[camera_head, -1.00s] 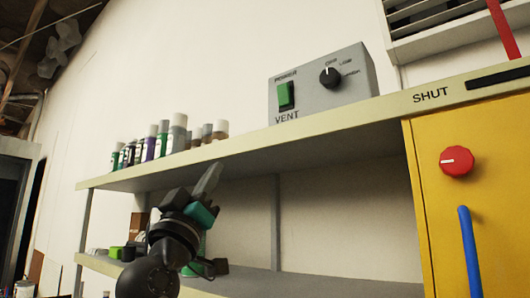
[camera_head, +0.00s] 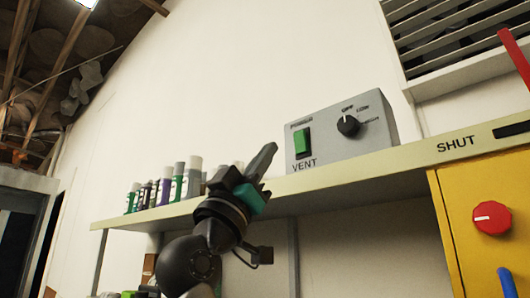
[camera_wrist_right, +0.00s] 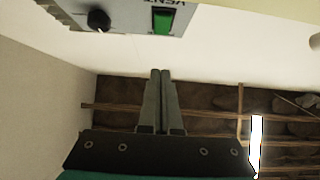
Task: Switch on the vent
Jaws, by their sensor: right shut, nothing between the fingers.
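The vent box (camera_head: 345,150) is a grey control box on the upper shelf, labelled VENT. It carries a green rocker switch (camera_head: 302,143) under the word POWER and a black round knob (camera_head: 348,125) to its right. My right gripper (camera_head: 268,152) is shut and empty, its fingers pointing up just left of the box and apart from the switch. In the right wrist view the shut fingers (camera_wrist_right: 160,75) point toward the wall below the upside-down box (camera_wrist_right: 125,14), with the green switch (camera_wrist_right: 163,21) just beyond the tips. My left gripper is out of view.
The shelf edge (camera_head: 385,163) runs beneath the box. Several small bottles (camera_head: 165,187) stand on the shelf at left. At right are a yellow cabinet (camera_head: 465,215) with a red knob (camera_head: 492,217) and a slatted vent (camera_head: 450,40) above.

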